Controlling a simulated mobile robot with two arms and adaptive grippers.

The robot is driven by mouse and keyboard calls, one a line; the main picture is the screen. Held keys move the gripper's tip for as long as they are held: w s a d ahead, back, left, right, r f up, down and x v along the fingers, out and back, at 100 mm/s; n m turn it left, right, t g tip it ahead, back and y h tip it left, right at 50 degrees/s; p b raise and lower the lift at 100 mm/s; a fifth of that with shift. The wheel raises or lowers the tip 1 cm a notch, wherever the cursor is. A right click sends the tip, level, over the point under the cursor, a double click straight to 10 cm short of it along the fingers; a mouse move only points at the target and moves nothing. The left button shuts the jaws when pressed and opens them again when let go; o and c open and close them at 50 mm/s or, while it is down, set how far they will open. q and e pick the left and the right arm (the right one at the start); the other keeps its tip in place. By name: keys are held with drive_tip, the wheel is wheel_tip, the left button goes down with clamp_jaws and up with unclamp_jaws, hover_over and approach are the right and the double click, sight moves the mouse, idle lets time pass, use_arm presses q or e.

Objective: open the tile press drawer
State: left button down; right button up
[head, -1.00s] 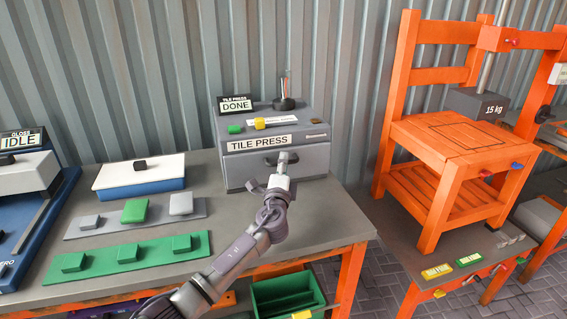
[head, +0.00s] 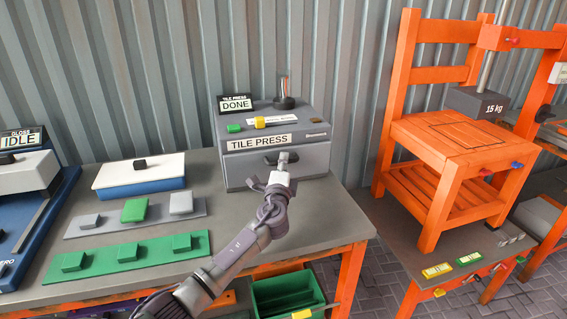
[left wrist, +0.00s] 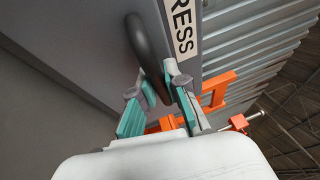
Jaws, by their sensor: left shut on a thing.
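The tile press (head: 310,168) is a grey box on the workbench, labelled TILE PRESS, with a DONE sign (head: 236,103) on top. Its drawer front is flush with the body. The dark drawer handle (head: 270,162) is partly hidden by my left gripper (head: 283,160). In the left wrist view, the teal-padded fingers of my left gripper (left wrist: 158,92) are closed around the dark curved handle (left wrist: 147,48). My right gripper is in neither view.
A grey plate and a green plate (head: 100,264) with blocks lie left on the workbench (head: 330,222), beside a white-topped blue box (head: 138,178). A green bin (head: 288,292) is below the front edge. An orange weight stand (head: 440,150) is at right.

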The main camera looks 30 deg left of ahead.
use_arm(q)
drive_tip(key=s+d, duration=1.4)
drive_tip(key=d, duration=0.3)
drive_tip(key=shift+s+p, duration=0.3)
drive_tip(key=shift+p, duration=0.1)
drive_tip(key=c, duration=1.2)
unclamp_jaws()
drive_tip(key=v, duration=1.2)
